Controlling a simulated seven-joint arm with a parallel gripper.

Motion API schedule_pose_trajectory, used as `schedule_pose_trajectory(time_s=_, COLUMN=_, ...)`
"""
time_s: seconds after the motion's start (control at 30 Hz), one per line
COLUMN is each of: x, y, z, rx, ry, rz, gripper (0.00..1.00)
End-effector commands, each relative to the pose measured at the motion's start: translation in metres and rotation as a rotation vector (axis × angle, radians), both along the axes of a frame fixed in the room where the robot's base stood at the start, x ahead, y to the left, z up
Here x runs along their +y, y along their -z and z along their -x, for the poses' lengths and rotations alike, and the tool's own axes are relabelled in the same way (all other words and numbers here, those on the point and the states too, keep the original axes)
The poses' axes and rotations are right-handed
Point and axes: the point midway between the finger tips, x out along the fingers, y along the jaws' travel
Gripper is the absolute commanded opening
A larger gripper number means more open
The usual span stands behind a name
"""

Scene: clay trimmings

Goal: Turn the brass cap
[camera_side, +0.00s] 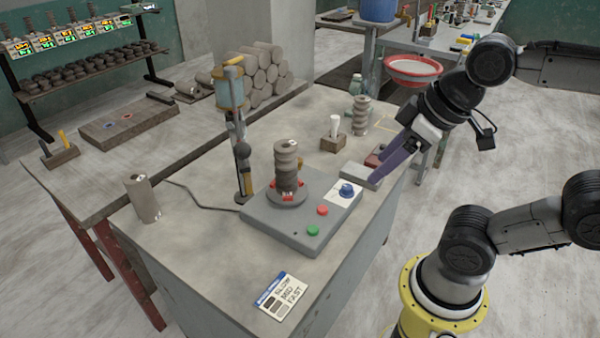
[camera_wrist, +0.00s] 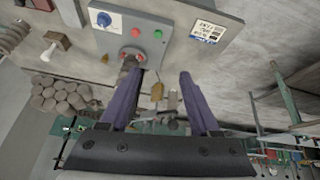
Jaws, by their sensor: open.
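A tall stand on the bench carries a teal cylinder (camera_side: 229,92) with a brass-coloured top (camera_side: 234,61); I cannot tell for sure that this is the brass cap. In the wrist view a small brass-coloured piece (camera_wrist: 157,91) shows between my fingers, some way beyond them. My gripper (camera_side: 374,178) has two purple fingers and is at the right of the grey control box (camera_side: 270,228), near the bench's right side and away from the stand. In the wrist view my gripper (camera_wrist: 162,74) is open, with nothing between the fingertips.
The control box carries a ringed clay column (camera_side: 286,165), a blue knob (camera_side: 347,190), a red button (camera_side: 322,210) and a green button (camera_side: 313,230). A speed card (camera_side: 281,296) lies at the front. A grey cylinder (camera_side: 143,198) stands left. The front-left bench top is mostly clear.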

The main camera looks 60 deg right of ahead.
Motion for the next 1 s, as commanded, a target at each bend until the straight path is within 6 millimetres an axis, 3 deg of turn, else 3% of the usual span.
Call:
schedule_pose_trajectory(time_s=0.2, x=-0.007, y=-0.049, z=-0.048, rx=0.023, ry=-0.127, rz=0.084, gripper=0.63)
schedule_pose_trajectory(time_s=0.37, x=-0.019, y=-0.071, z=-0.094, rx=0.073, ry=-0.187, rz=0.129, gripper=0.63)
schedule_pose_trajectory(time_s=0.5, x=-0.038, y=-0.079, z=-0.143, rx=0.132, ry=-0.231, rz=0.157, gripper=0.63)
schedule_pose_trajectory(time_s=0.77, x=-0.086, y=-0.057, z=-0.231, rx=0.255, ry=-0.274, rz=0.167, gripper=0.63)
schedule_pose_trajectory(time_s=1.0, x=-0.143, y=0.004, z=-0.293, rx=0.373, ry=-0.256, rz=0.128, gripper=0.63)
